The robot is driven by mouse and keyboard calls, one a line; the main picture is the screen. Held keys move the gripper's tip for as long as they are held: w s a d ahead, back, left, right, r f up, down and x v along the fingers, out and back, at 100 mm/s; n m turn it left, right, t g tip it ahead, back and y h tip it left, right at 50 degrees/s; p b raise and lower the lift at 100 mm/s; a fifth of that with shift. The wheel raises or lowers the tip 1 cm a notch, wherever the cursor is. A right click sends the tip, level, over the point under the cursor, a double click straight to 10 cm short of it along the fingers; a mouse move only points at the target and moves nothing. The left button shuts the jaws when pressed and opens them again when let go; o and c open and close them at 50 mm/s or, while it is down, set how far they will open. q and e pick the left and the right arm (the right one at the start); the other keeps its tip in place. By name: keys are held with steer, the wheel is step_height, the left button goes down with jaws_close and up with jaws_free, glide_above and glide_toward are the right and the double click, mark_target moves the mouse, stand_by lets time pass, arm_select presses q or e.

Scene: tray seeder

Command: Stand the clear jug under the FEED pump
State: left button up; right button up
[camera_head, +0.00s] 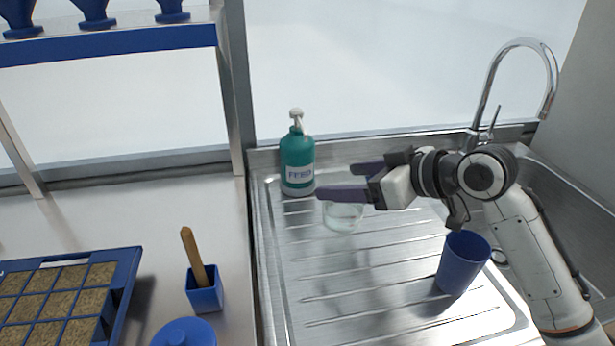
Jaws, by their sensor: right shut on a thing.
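The FEED pump (298,160) is a green bottle with a white pump head, standing at the back left of the steel draining board. The clear jug (343,217) is a see-through vessel just right and in front of the pump bottle. My right gripper (335,181) reaches in from the right and is shut on the jug, its dark fingers across the jug's upper part and hiding some of it. I cannot tell whether the jug touches the board. My left gripper is not in view.
A blue cup (463,263) stands on the ribbed draining board (330,290), below my right arm. A tap (497,90) rises at the back right. Left on the counter are a blue pot with a wooden stick (205,290) and a seed tray (122,290).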

steer(key=r+x, duration=0.1)
steer(key=x, duration=0.9)
steer(key=shift+w+a+r+p, duration=0.3)
steer(key=shift+w+a+p, duration=0.1)
steer(key=shift+w+a, duration=0.1)
steer(key=o, duration=1.7)
steer(key=shift+f, duration=0.25)
steer(key=shift+r, duration=0.1)
steer(key=v, duration=1.2)
steer(key=shift+s, duration=0.1)
